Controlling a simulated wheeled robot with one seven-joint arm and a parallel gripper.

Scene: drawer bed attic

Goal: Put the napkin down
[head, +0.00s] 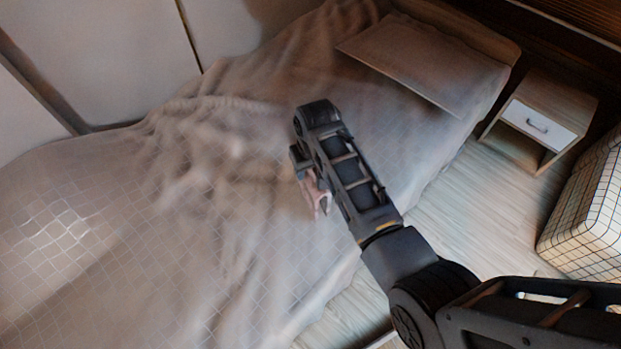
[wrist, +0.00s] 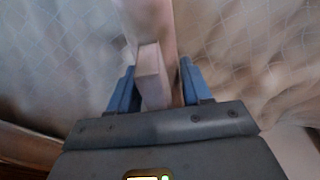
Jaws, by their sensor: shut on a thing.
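The napkin (wrist: 154,75) is a pale pinkish-beige piece between the two blue fingers of my gripper (wrist: 155,85) in the wrist view. My gripper is shut on it. In the head view my gripper (head: 312,186) is over the bed, and a small pinkish part of the napkin (head: 317,193) shows beside it. My arm hides the rest of the napkin there. I cannot tell from these frames whether the napkin touches the bed cover.
A bed with a rumpled, checked beige cover (head: 95,235) fills the left and middle. A flat pillow (head: 410,58) lies at its head. A nightstand with a white drawer (head: 540,122) and a checked box-like seat (head: 590,215) stand right. Pale floor (head: 465,205) lies between.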

